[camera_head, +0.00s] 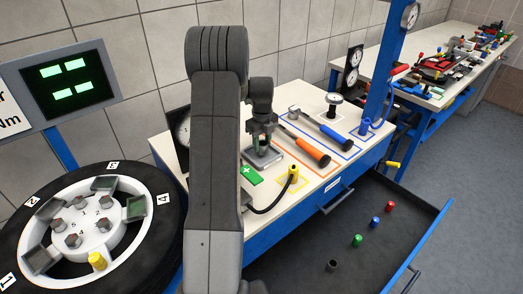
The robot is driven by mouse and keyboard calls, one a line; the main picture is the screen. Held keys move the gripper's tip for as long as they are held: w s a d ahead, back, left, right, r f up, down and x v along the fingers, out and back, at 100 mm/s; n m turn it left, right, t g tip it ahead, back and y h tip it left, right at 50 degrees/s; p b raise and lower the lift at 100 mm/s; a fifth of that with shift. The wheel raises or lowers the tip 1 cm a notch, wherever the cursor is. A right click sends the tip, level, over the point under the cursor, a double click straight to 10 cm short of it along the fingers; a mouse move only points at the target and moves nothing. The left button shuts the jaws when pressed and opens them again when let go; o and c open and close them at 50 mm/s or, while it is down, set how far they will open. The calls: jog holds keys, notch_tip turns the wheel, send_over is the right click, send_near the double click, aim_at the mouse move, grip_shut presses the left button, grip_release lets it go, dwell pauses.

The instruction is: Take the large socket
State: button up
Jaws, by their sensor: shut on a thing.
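My gripper (263,135) points down over the left part of the white workbench, above a grey metal plate (262,159). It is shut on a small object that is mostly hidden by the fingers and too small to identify. I cannot tell whether that object is the large socket or whether it touches the plate. In the open drawer stand small socket-like pieces, apart from each other: red (390,207), blue (375,221), green (357,240) and black (331,266). My arm hides part of the bench's left side.
An orange-handled tool (309,152) and a blue-handled tool (333,135) lie right of my gripper. A yellow piece with a cable (293,174) stands in front. The open drawer (400,250) juts out. A wheel (95,228) is at left.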

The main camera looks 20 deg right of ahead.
aim_at(262, 143)
jog(key=shift+r+p, duration=0.95)
jog(key=shift+r, duration=0.8)
